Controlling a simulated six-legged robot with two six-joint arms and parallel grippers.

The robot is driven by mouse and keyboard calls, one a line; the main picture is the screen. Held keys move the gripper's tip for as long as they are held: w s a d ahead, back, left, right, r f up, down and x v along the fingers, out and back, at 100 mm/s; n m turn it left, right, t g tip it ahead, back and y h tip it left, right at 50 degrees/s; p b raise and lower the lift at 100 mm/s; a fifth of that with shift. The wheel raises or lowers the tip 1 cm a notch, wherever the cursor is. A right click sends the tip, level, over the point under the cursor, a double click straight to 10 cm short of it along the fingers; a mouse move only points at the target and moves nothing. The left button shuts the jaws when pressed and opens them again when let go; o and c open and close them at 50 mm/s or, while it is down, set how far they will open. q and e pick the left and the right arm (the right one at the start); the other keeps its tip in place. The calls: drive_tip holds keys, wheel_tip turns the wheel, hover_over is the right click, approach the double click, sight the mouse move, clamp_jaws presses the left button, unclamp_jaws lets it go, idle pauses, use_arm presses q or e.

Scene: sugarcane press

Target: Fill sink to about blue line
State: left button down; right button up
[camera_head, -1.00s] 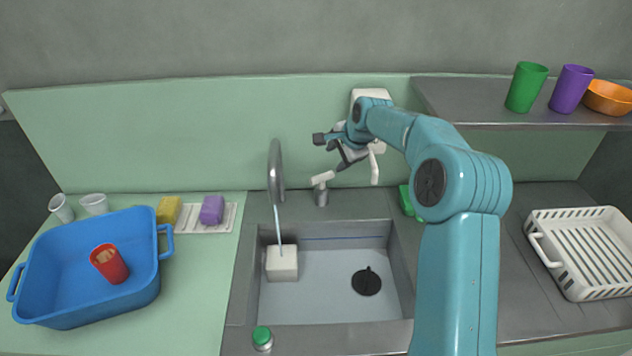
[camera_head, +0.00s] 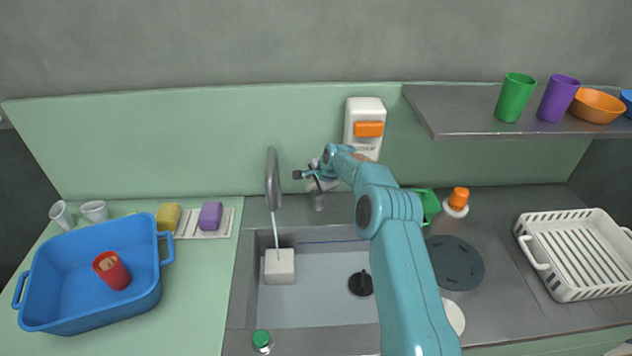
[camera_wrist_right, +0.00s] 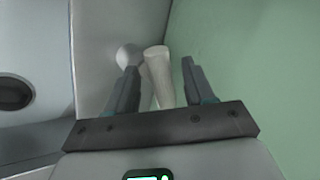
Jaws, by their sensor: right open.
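The grey sink (camera_head: 315,310) has a dark blue line (camera_head: 335,241) along its back inner wall. A thin pale blue stream (camera_head: 275,228) runs from the curved faucet (camera_head: 272,180) down to a white block (camera_head: 280,267) in the sink. A black round stopper (camera_head: 361,284) sits on the sink floor; I cannot tell the water level. My right gripper (camera_head: 309,181) is at the faucet's handle post (camera_head: 318,202), partly hiding it. In the right wrist view the pale handle (camera_wrist_right: 158,78) lies between the open fingers (camera_wrist_right: 160,66). My left gripper is out of view.
A blue tub (camera_head: 60,318) with a red cup (camera_head: 112,270) stands left on the green counter. A white rack (camera_head: 577,270) stands right. A shelf (camera_head: 450,118) with cups juts out at upper right. A white and orange dispenser (camera_head: 365,112) hangs behind my arm.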

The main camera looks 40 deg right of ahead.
drive_tip(key=shift+s+a+r, duration=0.1)
drive_tip(key=shift+s+r, duration=0.15)
drive_tip(key=shift+w, duration=0.1)
clamp_jaws()
drive_tip(key=shift+d+f+n+y+b, duration=0.2)
drive_tip(key=shift+f+n+y+b, duration=0.15)
drive_tip(key=shift+n+b, duration=0.6)
drive_tip(key=shift+r+n+y, duration=0.2)
drive_tip(key=shift+n+y, duration=0.05)
drive_tip(key=shift+r+n+y+p, duration=0.3)
drive_tip(key=shift+n+y+p, duration=0.1)
drive_tip(key=shift+n+p, duration=0.25)
drive_tip(key=shift+f+n+p, duration=0.1)
drive_tip(key=shift+n+p, duration=0.15)
drive_tip(key=shift+p, duration=0.15)
drive_tip(key=shift+s, duration=0.2)
drive_tip(key=shift+f, duration=0.15)
